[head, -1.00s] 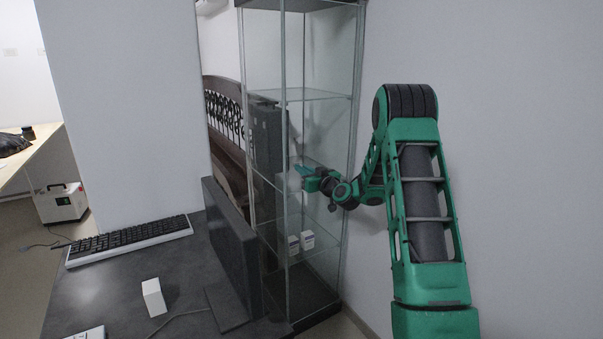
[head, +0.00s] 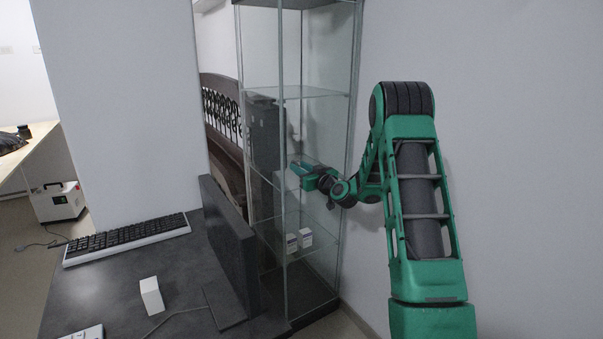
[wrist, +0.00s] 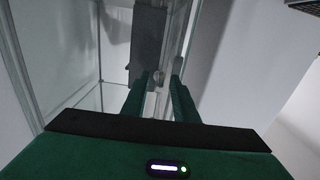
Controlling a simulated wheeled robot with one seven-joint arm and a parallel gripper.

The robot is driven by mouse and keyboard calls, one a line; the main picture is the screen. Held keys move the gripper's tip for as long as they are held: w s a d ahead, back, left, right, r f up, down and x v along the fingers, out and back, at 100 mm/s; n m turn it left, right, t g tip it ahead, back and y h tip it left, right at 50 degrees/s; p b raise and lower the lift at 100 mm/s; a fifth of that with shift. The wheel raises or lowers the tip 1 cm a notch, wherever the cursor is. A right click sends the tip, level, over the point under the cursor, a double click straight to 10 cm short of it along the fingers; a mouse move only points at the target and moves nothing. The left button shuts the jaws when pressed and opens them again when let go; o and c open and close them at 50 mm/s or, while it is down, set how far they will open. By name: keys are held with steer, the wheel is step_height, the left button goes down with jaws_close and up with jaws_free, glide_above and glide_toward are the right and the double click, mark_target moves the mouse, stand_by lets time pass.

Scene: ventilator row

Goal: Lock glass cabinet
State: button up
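The glass cabinet (head: 316,115) stands upright against the wall, with metal edges and several glass shelves. Its glass also shows in the wrist view (wrist: 62,50). My gripper (head: 297,169) is at the cabinet's front, at about the height of a middle shelf. In the wrist view my gripper (wrist: 158,80) has its two green fingers apart, on either side of a small round metal piece (wrist: 158,79) that looks like a lock or knob. I cannot tell whether the fingers touch it. In the head view this piece is hidden or too small to make out.
A dark desk (head: 185,265) with a monitor (head: 229,245), a keyboard (head: 126,238) and a small white box (head: 151,296) stands left of the cabinet. Small white boxes (head: 299,240) sit on a low shelf inside the cabinet. A plain wall is close on the right.

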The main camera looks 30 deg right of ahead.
steer(key=s, duration=1)
steer(key=shift+s+d, duration=0.15)
steer(key=shift+s, duration=0.15)
steer(key=s+a+f+n+g+y, duration=0.25)
steer(key=s+a+g, duration=0.55)
steer(key=s+a, duration=0.4)
steer(key=s+m+g+h, duration=0.3)
steer(key=s+m+g, duration=0.6)
steer(key=s, duration=2.7)
steer(key=shift+s+d+r+g, duration=0.2)
steer(key=shift+s+r+g, duration=0.1)
steer(key=shift+g, duration=0.2)
steer(key=shift+m, duration=0.25)
